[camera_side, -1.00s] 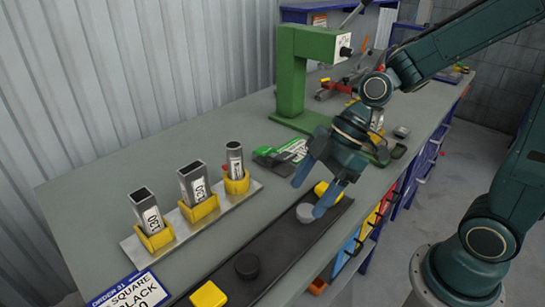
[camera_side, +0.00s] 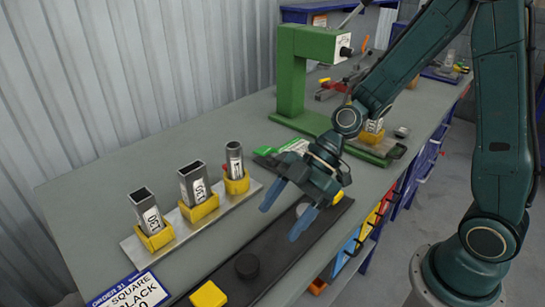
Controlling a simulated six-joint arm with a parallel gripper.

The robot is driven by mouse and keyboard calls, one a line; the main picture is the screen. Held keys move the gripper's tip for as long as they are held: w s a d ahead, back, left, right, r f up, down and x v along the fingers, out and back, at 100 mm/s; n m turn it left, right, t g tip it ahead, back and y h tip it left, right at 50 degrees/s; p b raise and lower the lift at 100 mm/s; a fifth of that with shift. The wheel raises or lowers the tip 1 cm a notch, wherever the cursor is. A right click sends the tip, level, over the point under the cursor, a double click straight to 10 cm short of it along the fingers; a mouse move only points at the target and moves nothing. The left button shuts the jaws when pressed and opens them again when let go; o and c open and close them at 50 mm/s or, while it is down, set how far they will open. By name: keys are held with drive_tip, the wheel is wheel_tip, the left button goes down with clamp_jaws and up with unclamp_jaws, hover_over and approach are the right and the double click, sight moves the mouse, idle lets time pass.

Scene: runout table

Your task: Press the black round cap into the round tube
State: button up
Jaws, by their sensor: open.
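The black round cap (camera_side: 247,266) lies on the dark strip (camera_side: 275,242) along the table's front. The round tube (camera_side: 234,160) stands upright in a yellow holder at the right end of the metal plate (camera_side: 185,229). My gripper (camera_side: 283,224) is open and empty, its blue fingers spread and pointing down to the left. In the picture it is up and right of the black cap and below and right of the round tube, apart from both. A grey round cap (camera_side: 302,208) shows partly behind a finger.
A yellow cap (camera_side: 208,294) lies on the strip's near end. A green press (camera_side: 296,75) stands behind. A sign (camera_side: 130,291) reads "ORDER 31 SQUARE BLACK".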

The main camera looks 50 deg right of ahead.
sight(247, 262)
drive_tip(key=shift+x, duration=3.55)
drive_tip(key=shift+x, duration=2.6)
drive_tip(key=c, duration=1.1)
